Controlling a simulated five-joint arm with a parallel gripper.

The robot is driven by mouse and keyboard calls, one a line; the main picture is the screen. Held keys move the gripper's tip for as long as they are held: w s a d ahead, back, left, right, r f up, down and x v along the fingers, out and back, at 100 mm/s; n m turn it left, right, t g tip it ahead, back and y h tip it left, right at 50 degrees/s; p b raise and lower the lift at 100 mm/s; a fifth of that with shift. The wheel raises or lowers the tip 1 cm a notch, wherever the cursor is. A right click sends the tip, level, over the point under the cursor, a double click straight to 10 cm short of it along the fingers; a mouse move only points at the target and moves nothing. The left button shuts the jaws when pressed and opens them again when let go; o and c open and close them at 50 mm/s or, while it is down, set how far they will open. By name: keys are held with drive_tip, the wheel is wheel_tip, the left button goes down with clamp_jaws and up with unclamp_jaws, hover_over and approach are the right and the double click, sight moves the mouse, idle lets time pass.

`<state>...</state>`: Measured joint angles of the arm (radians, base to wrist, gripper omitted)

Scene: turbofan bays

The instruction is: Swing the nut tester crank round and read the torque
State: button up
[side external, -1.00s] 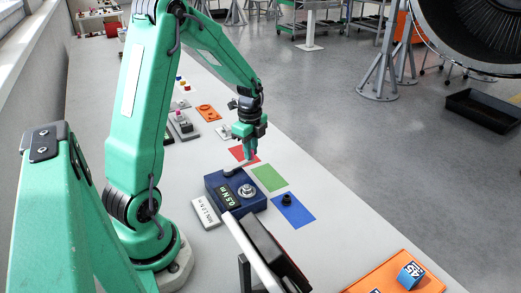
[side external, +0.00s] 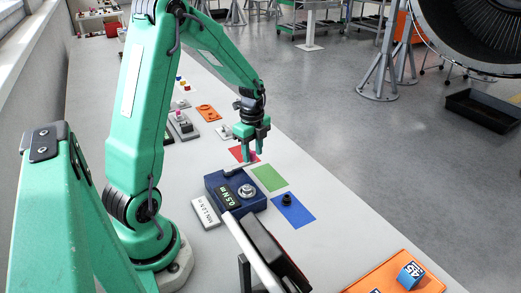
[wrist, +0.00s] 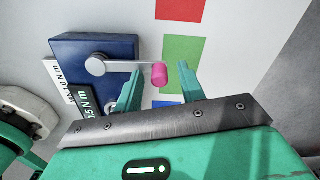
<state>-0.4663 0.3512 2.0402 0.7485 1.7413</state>
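The nut tester (side external: 218,186) is a dark blue box with a display (side external: 230,198) that reads 0.5 N m. It also shows in the wrist view (wrist: 70,49). Its crank (wrist: 124,66) is a grey arm reaching right past the box edge, from a round hub on the box. The pink crank knob (wrist: 159,76) lies between my gripper's fingers (wrist: 159,88), with a gap on both sides. My gripper (side external: 252,151) is open, fingers pointing down beside the box's far corner. In the side view the knob is hard to make out.
Red (side external: 238,153), green (side external: 269,178) and blue (side external: 293,211) mats lie right of the tester. A small black part (side external: 287,199) stands on the blue mat. An orange tray (side external: 380,279) is nearer the camera.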

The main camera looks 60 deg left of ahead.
drive_tip(key=shift+r, duration=3.95)
drive_tip(key=shift+s+d+r, duration=0.1)
drive_tip(key=shift+d+r, duration=0.3)
drive_tip(key=shift+d, duration=0.05)
drive_tip(key=s+d+r+n+t, duration=0.2)
drive_tip(key=s+d+r+n, duration=0.2)
drive_tip(key=s+d+n, duration=0.2)
drive_tip(key=s+d+r+n+t, duration=0.3)
drive_tip(key=s+d+r+n, duration=0.2)
drive_tip(key=d, duration=0.6)
drive_tip(key=s+n, duration=0.2)
drive_tip(key=n, duration=0.1)
drive_tip(key=shift+r+n+t, duration=0.15)
drive_tip(key=shift+n+t, duration=0.15)
